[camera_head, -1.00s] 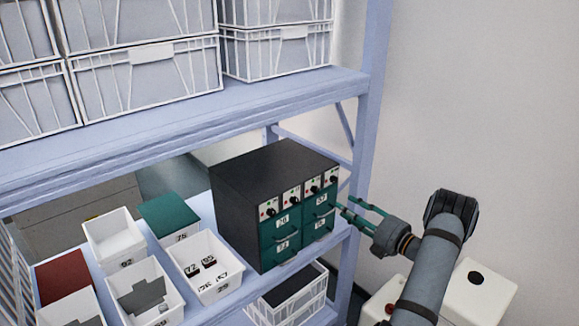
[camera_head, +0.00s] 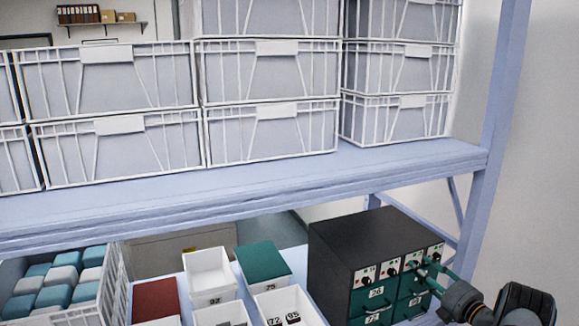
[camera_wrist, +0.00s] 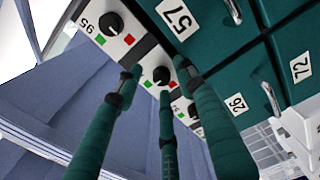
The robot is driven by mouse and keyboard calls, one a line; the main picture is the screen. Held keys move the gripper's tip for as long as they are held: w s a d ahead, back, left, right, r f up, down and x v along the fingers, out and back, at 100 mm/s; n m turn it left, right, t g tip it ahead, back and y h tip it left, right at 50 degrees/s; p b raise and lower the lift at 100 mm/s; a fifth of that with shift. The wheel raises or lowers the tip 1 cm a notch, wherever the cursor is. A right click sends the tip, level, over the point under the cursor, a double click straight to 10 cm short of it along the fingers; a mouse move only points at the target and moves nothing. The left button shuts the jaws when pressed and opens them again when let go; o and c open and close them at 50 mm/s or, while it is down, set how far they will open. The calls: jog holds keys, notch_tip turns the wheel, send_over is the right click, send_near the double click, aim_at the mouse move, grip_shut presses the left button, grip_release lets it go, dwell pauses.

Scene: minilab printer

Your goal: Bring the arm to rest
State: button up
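My gripper (camera_head: 424,273) is at the lower right of the head view, in front of the upper right part of a black cabinet (camera_head: 335,250) with teal drawers. I cannot tell whether a fingertip touches the cabinet. Drawer 57 (camera_wrist: 207,45) looks shut. Part of my arm is cut off at the lower right edge.
The cabinet stands on a pale blue rack under a shelf (camera_head: 250,196) loaded with grey crates (camera_head: 270,130). Left of it are a teal-lidded box (camera_head: 262,262), a white bin (camera_head: 208,275) and a red-topped box (camera_head: 155,298). A rack post (camera_head: 494,130) rises on the right, with bare wall beyond.

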jog(key=v, duration=1.2)
jog(key=w+a+n+b, duration=0.4)
jog(key=w+n+b, duration=0.4)
jog(key=n, duration=0.9)
jog(key=shift+w+a+n, duration=0.15)
jog(key=shift+w+n, duration=0.15)
jog(key=shift+w, duration=0.6)
jog(key=shift+r, duration=0.1)
